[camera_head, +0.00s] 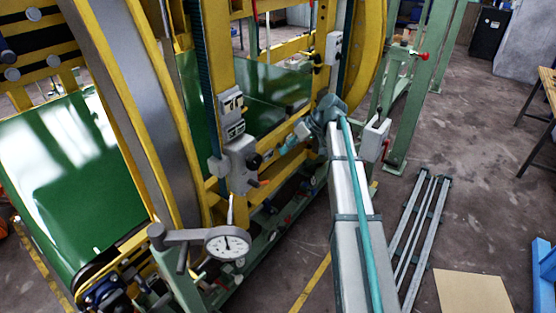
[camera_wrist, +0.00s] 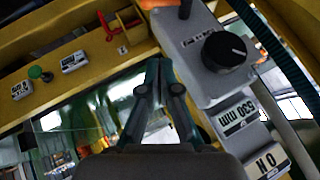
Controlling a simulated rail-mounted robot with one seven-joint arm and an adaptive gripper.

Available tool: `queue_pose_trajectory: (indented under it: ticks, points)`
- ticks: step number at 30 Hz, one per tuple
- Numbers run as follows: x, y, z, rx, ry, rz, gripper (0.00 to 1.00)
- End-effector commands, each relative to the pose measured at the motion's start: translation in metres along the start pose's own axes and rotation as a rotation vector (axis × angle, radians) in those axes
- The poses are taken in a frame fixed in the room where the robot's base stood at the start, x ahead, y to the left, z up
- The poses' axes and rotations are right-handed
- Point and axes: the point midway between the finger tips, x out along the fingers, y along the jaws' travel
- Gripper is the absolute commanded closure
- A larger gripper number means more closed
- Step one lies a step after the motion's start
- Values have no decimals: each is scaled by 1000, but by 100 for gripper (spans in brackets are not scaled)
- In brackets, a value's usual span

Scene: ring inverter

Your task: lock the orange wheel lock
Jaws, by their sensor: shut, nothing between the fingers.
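An orange part (camera_head: 263,182), which looks like the wheel lock, sits at the lower end of the grey control box (camera_head: 240,160) on the yellow upright. In the wrist view an orange-brown handle (camera_wrist: 185,9) sticks out of the box's end and is cut off by the top edge. I cannot tell its exact position. My gripper (camera_wrist: 159,62) is shut and empty, with its fingertips beside the grey box and apart from the handle. In the head view my gripper (camera_head: 287,145) hangs to the right of the box, small and partly hidden by its own wrist.
A black knob (camera_wrist: 224,49) stands out from the box, near a "530 mm" label (camera_wrist: 238,117). A red lever (camera_wrist: 105,26) and a green button (camera_wrist: 36,73) are on the yellow beam. A dial gauge (camera_head: 228,243) stands in front. Metal rails (camera_head: 417,225) lie on the floor.

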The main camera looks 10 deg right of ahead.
Motion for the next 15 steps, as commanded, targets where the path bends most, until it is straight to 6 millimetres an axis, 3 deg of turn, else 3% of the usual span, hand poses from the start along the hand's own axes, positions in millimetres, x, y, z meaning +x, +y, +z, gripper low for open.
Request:
queue_pose_trajectory:
  ticks: [15]
  points:
    - [90, -2, -1, 0, -3, -2, 100]
